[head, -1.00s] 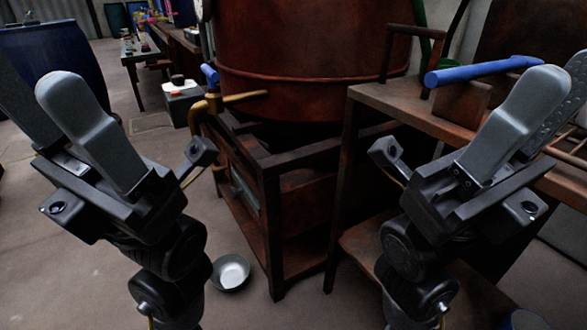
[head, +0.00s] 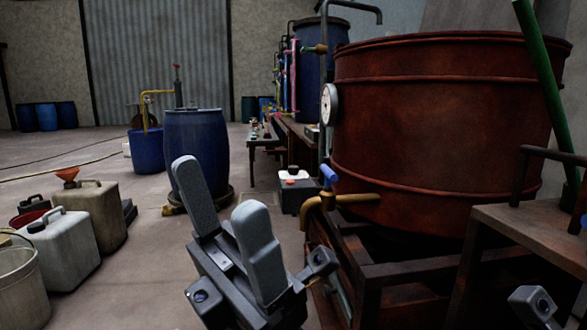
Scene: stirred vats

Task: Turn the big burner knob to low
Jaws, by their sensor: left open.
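I cannot make out a burner knob in this view. The large rust-red vat (head: 430,130) stands on a dark frame (head: 415,275) at the right, and the space under it is dark and partly hidden. A brass tap (head: 350,198) with a blue lever (head: 328,175) sticks out at the vat's lower left. My left gripper (head: 219,190) is at lower centre, its two grey fingers spread and pointing up with nothing between them. It is left of the vat's frame, apart from the tap. Only a small part of my right arm's end shows at the bottom right; its fingers are out of view.
A blue drum (head: 196,150) stands behind my left gripper. Jerrycans (head: 68,250) and a bucket (head: 22,285) stand at the left. A brown table (head: 530,225) is at the right. A dark box (head: 298,195) sits beyond the tap. The floor between drum and jerrycans is mostly clear.

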